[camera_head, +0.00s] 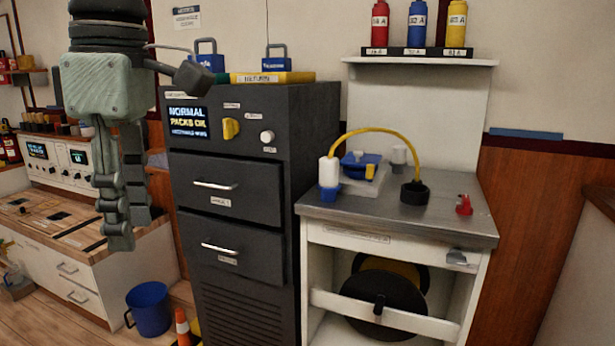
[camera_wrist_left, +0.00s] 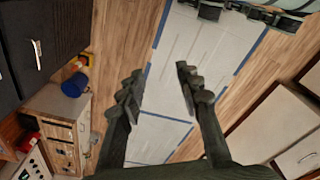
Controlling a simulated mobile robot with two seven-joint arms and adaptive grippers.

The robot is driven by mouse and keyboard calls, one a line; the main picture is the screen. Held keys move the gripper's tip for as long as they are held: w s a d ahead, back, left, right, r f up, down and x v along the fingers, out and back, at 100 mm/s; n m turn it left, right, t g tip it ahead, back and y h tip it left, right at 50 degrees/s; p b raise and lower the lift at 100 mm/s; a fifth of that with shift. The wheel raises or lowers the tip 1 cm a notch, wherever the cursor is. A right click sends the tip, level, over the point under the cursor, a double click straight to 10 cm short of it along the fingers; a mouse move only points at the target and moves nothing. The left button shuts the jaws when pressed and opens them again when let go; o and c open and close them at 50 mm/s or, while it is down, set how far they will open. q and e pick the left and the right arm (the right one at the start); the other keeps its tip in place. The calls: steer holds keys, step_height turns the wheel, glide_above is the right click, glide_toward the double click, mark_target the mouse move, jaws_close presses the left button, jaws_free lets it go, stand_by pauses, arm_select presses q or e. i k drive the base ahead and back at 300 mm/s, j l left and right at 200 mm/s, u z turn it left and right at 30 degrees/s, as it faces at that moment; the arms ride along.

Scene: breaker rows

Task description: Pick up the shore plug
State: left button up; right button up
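A yellow cable (camera_head: 385,131) arches over the grey-topped bench (camera_head: 455,215) in the head view. Its left end enters a white cylinder with a blue base (camera_head: 329,178); its right end enters a black round piece (camera_head: 414,192). Which end is the shore plug I cannot tell for sure. Both ends rest on the bench top. My left gripper (camera_head: 130,228) hangs pointing down, left of the dark cabinet and well away from the cable. In the left wrist view its fingers (camera_wrist_left: 160,75) are apart with nothing between them. My right gripper is not in view.
The dark cabinet (camera_head: 240,190) stands between my left gripper and the bench. A blue and yellow item (camera_head: 362,165) and a red piece (camera_head: 464,205) sit on the bench. A blue bucket (camera_head: 149,308) and orange cone (camera_head: 182,328) stand on the floor.

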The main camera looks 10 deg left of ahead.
mark_target(329, 183)
steer(key=i+j+z, duration=0.1)
steer(key=i+z, duration=0.2)
steer(key=i, duration=0.15)
steer(key=i+j+z, duration=0.3)
steer(key=i, duration=0.15)
steer(key=i+j+z, duration=0.3)
steer(key=i+l, duration=0.05)
steer(key=i, duration=0.05)
